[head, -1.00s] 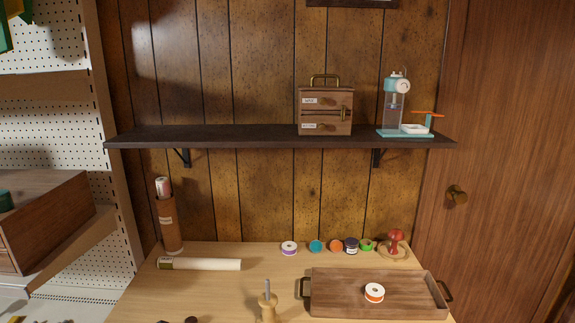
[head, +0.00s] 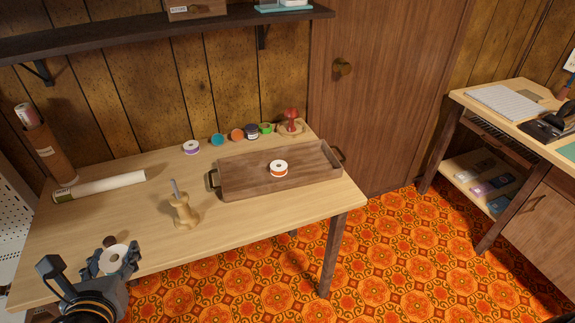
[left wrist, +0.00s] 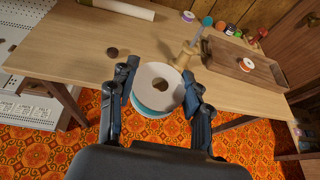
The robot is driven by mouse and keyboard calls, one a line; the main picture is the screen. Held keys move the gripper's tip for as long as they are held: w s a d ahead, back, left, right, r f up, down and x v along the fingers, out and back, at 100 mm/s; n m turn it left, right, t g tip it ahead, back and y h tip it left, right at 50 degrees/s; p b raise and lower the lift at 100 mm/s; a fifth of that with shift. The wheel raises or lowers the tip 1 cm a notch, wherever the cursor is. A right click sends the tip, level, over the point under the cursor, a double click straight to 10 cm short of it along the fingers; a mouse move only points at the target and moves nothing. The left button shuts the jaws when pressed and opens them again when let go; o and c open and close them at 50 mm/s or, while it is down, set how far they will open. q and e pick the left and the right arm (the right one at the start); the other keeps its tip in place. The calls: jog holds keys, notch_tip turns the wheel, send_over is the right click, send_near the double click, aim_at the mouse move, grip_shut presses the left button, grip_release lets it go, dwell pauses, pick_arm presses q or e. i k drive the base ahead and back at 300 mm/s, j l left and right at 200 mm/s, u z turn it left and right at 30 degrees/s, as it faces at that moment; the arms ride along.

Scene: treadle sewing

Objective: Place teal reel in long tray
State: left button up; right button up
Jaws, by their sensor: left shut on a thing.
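My left gripper (head: 116,262) is shut on a reel (head: 114,257) with a white flange. The left wrist view shows this reel (left wrist: 158,88) between the two fingers of the left gripper (left wrist: 160,90), with teal thread along its lower edge. The gripper holds it at the table's front left edge, over the floor in the wrist view. The long tray (head: 235,183) is a brown wooden tray with dark handles on the right of the table, away from the gripper. A white-and-orange reel (head: 279,168) lies in it. My right gripper is not in view.
A wooden spool stand (head: 184,211) with an upright pin stands between gripper and tray. Several small reels, one teal (head: 217,140), line the table's back beside a red pincushion (head: 291,120). A white roll (head: 100,185) lies left. The table (head: 130,215) is clear mid-left.

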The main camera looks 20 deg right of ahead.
aim_at(296, 168)
jog(key=i+j+z, duration=0.1)
jog(key=z, duration=0.4)
jog(key=i+j+z, duration=0.15)
jog(key=z, duration=0.35)
jog(key=i+j+z, duration=0.2)
jog(key=z, duration=0.3)
